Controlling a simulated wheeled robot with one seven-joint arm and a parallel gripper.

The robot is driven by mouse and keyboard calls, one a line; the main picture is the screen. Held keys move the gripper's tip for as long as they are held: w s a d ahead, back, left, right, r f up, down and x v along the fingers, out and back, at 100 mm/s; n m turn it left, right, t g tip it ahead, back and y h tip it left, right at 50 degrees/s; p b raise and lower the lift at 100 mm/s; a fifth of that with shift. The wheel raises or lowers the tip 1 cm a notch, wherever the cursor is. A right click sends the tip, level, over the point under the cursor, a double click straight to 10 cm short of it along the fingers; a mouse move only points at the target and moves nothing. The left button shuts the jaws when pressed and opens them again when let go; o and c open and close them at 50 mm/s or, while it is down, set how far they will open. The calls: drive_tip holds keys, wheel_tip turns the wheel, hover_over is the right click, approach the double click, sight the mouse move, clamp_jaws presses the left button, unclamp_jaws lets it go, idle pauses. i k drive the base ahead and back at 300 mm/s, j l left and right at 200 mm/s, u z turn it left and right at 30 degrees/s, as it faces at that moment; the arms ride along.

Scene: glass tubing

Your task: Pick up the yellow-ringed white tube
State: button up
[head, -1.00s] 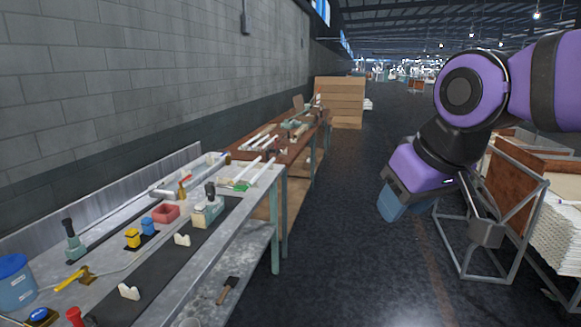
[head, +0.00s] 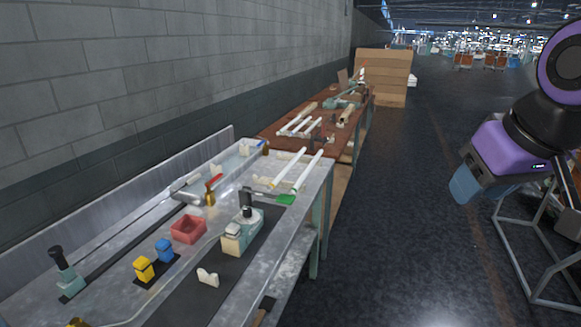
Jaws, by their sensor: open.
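Two white tubes lie side by side at the far end of the metal workbench: a left one (head: 288,168) and a right one (head: 308,170) whose near end is by a green piece (head: 286,199). More white tubes (head: 301,126) lie on the brown table behind. My gripper (head: 462,190) hangs over the floor at the right, well away from the bench and tubes. Its fingers are seen from the side and nothing shows in them.
The metal bench (head: 305,214) carries a red bin (head: 188,229), a teal-and-cream device (head: 242,232), yellow (head: 143,268) and blue (head: 164,250) blocks. A metal frame (head: 540,260) stands at right. The floor (head: 410,240) between is clear.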

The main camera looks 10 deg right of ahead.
sight(271, 186)
drive_tip(key=i+l+u, duration=0.1)
drive_tip(key=u, duration=0.3)
drive_tip(key=i+l+u, duration=0.1)
drive_tip(key=u, duration=0.3)
drive_tip(key=l+u, duration=0.15)
drive_tip(key=u, duration=0.2)
drive_tip(key=i+l+u, duration=0.25)
drive_tip(key=l, duration=0.5)
drive_tip(key=l+u, duration=0.25)
drive_tip(key=l, duration=0.5)
drive_tip(key=i+l+u, duration=0.1)
drive_tip(key=l+u, duration=0.15)
drive_tip(key=l, duration=2.15)
drive_tip(key=i+u, duration=0.05)
drive_tip(key=i, duration=0.05)
